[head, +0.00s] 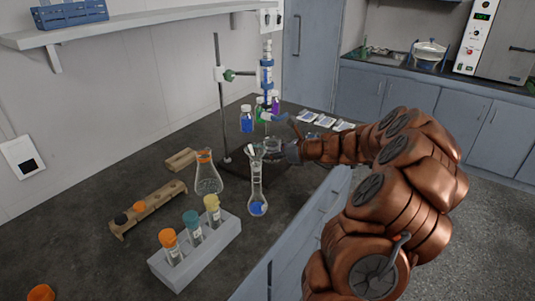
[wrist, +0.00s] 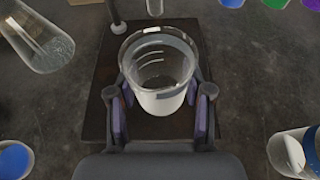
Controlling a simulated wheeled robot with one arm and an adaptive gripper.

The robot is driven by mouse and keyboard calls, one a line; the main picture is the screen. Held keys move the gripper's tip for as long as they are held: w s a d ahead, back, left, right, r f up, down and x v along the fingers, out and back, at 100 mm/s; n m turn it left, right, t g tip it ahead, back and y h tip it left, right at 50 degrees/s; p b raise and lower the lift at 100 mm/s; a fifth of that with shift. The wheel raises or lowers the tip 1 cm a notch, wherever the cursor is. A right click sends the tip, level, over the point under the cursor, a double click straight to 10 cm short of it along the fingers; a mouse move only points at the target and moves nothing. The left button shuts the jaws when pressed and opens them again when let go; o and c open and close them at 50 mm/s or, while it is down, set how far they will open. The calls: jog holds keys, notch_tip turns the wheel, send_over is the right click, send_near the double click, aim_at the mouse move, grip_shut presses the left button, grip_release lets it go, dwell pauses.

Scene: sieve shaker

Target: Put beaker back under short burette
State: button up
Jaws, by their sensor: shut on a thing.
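My gripper (wrist: 162,112) is shut on a clear glass beaker (wrist: 158,75), with one finger on each side. The beaker is upright and looks empty, with white marks on its wall. It is over the dark stand base (wrist: 103,75); I cannot tell whether it touches the base. In the head view the beaker (head: 272,146) is partly hidden behind a flask neck, with my gripper (head: 291,152) at its right. The burette (head: 267,76) is clamped upright on the stand rod (head: 218,105). A glass tip (wrist: 154,8) shows just beyond the beaker's far rim in the wrist view.
A volumetric flask (head: 257,207) with blue liquid and a conical flask (head: 206,178) stand close in front. A tube rack (head: 196,257) and a wooden rack (head: 150,207) are nearer. Several coloured bottles (head: 246,120) stand behind.

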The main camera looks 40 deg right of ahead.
jog(key=shift+x, duration=1.1)
jog(key=shift+f, duration=0.35)
jog(key=shift+f, duration=0.1)
jog(key=o, duration=1.2)
jog(key=shift+s, duration=0.1)
jog(key=v, duration=1.1)
jog(key=shift+s, duration=0.15)
jog(key=shift+s+d+r, duration=0.15)
jog(key=shift+s+r, duration=0.05)
jog(key=shift+s, duration=0.15)
